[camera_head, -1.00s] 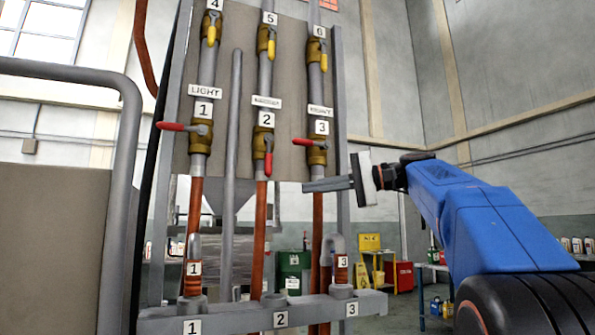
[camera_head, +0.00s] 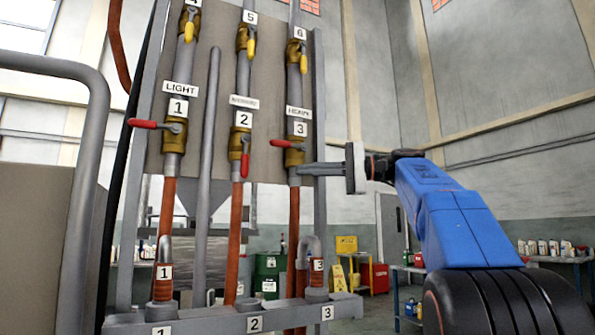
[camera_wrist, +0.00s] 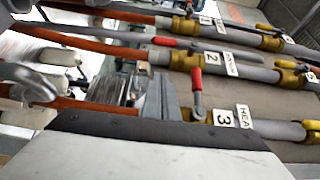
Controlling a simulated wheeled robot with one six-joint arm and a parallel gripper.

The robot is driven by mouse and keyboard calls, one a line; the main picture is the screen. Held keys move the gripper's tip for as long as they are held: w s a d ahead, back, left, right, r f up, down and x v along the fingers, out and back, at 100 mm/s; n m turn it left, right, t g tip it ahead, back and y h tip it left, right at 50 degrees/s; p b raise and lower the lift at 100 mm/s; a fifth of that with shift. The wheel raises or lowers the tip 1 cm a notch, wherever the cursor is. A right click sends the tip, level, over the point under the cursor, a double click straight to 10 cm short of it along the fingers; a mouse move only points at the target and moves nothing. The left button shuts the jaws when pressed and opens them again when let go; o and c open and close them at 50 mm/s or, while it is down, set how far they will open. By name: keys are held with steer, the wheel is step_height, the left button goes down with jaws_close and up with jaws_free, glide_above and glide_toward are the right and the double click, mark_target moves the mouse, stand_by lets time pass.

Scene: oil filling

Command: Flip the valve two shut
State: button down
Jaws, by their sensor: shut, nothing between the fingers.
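Valve two (camera_head: 238,146) is a brass valve on the middle pipe, under the label 2. Its red lever (camera_head: 245,165) hangs down along the pipe. In the wrist view, the lever (camera_wrist: 165,42) also lies along its pipe. My gripper (camera_head: 300,169) is shut and empty, its fingers pointing left just below valve three (camera_head: 293,155). In the wrist view the fingertips (camera_wrist: 161,80) appear below valve two's lever and left of valve three's red lever (camera_wrist: 197,80). I cannot tell whether the fingers touch anything.
Valve one's red lever (camera_head: 143,123) and valve three's point left, across their pipes. Yellow-levered valves (camera_head: 250,48) sit above. A grey bent rail (camera_head: 92,180) stands at the left. A grey bar (camera_head: 200,318) crosses the pipes low down.

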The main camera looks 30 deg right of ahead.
mark_target(245, 156)
steer(key=s+a+x, duration=0.1)
steer(key=s+x, duration=0.1)
steer(key=x, duration=0.9)
steer(key=shift+a, duration=0.4)
steer(key=shift+s+a, duration=0.1)
